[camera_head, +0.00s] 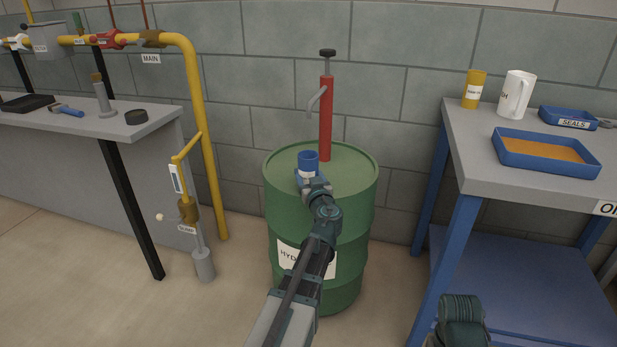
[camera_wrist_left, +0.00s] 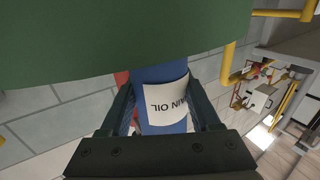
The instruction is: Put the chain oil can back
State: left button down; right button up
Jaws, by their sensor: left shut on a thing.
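The chain oil can (camera_head: 308,160) is a blue can with a white label, seen in the head view over the top of the green drum (camera_head: 350,170). My left gripper (camera_head: 313,182) is shut on it from the near side. In the left wrist view the can (camera_wrist_left: 160,122) is between the two fingers of the gripper (camera_wrist_left: 160,95), and its label reads upside down, partly "…AIN OIL". The drum (camera_wrist_left: 110,40) fills the top of that view. I cannot tell whether the can's base touches the drum top.
A red hand pump (camera_head: 326,120) stands on the drum behind the can. The blue-legged bench (camera_head: 470,150) at right holds a yellow can (camera_head: 474,90), a white jug (camera_head: 514,95) and blue trays (camera_head: 520,160). Yellow pipework (camera_head: 200,130) and a grey workbench (camera_head: 80,125) are at left.

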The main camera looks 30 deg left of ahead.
pick_arm(q)
jog(key=shift+f, duration=0.1)
jog(key=shift+f, duration=0.15)
jog(key=shift+c, duration=0.6)
grip_release()
jog(key=shift+r, duration=0.25)
jog(key=shift+s+d, duration=0.25)
jog(key=shift+s, duration=0.05)
jog(key=v, duration=1.1)
jog(key=shift+s, duration=0.1)
